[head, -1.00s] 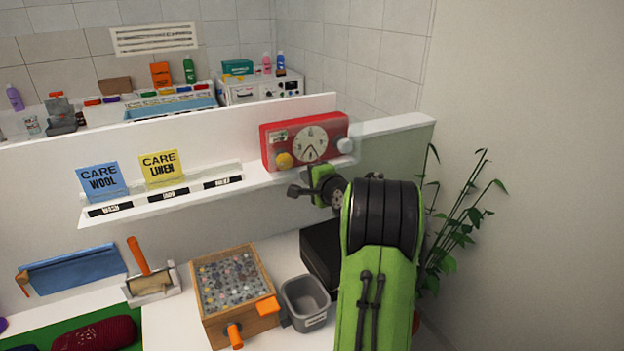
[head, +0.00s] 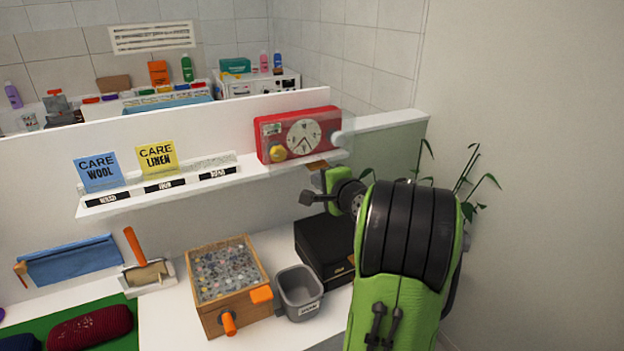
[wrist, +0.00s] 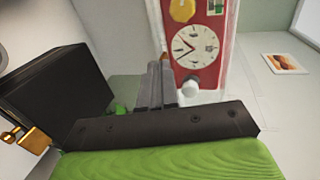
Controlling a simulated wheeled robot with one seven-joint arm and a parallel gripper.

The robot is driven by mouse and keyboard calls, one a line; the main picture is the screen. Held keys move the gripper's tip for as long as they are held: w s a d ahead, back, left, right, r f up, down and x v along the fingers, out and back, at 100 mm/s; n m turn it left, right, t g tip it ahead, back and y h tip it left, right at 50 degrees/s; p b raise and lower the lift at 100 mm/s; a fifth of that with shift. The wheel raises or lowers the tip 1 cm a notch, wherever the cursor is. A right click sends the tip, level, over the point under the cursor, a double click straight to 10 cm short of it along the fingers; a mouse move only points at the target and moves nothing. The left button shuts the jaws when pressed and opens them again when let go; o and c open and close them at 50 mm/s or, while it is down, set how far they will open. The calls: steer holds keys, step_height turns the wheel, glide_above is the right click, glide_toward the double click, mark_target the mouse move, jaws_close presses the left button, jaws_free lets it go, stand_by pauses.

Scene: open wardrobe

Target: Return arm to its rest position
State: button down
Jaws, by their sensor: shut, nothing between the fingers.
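My gripper (head: 308,197) is at the end of my green and black arm, which reaches up from the lower right of the head view. It is in front of the shelf, below the red timer box (head: 270,137). In the wrist view my gripper (wrist: 158,82) has its fingers together with nothing between them. The timer box with its dial and yellow knob (wrist: 183,9) shows beyond the fingertips there. My arm hides part of the plant and the counter on the right.
A black box (head: 322,243), a grey bin (head: 298,283) and a wooden tray of buttons (head: 262,325) stand on the counter below my gripper. A white shelf (head: 110,208) holds care cards. A plant (head: 467,190) is behind my arm, beside a bare wall (head: 545,120).

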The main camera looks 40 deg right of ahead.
steer(key=s+a+n+g+y, duration=0.2)
steer(key=a+n, duration=0.3)
steer(key=a, duration=0.6)
steer(key=s+a+n+g+y, duration=0.2)
steer(key=a+n, duration=0.3)
steer(key=a, duration=0.6)
steer(key=s+a+f+n+g, duration=0.2)
steer(key=s+a+n, duration=0.3)
steer(key=s, duration=0.5)
steer(key=s+a+f+n+g, duration=0.2)
steer(key=s+a+n, duration=0.4)
steer(key=s, duration=0.3)
steer(key=shift+s+a+f+g, duration=0.15)
steer(key=shift+s+f+g, duration=0.25)
steer(key=shift+f, duration=0.2)
